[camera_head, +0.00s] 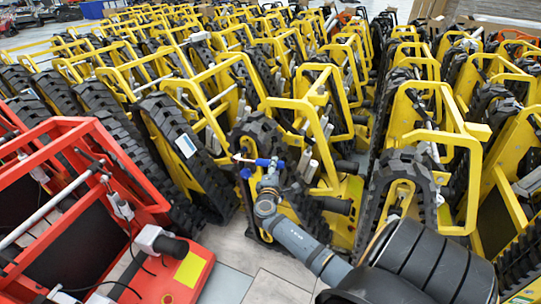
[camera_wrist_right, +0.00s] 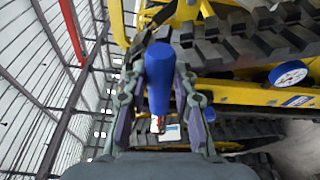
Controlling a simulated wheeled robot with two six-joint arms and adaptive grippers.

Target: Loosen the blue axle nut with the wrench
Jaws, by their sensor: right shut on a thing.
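My right gripper (camera_head: 268,182) reaches in from the lower right of the head view, up to the track of a yellow carrier (camera_head: 343,195). It is shut on the blue handle of the wrench (camera_head: 262,162), which lies across its fingertips. In the right wrist view the blue handle (camera_wrist_right: 160,75) sits between the two fingers (camera_wrist_right: 159,108). A round blue part with a pale face, perhaps the axle nut (camera_wrist_right: 288,74), is on the yellow frame, right of the gripper and apart from it. Whether the wrench touches any nut cannot be told. My left gripper is out of view.
Yellow tracked carriers with raised handles stand in close rows behind and to the right. A red carrier (camera_head: 185,275) fills the lower left. Bare grey floor (camera_head: 225,245) shows between it and my right arm. A black rubber track (camera_wrist_right: 245,35) is close beside the gripper.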

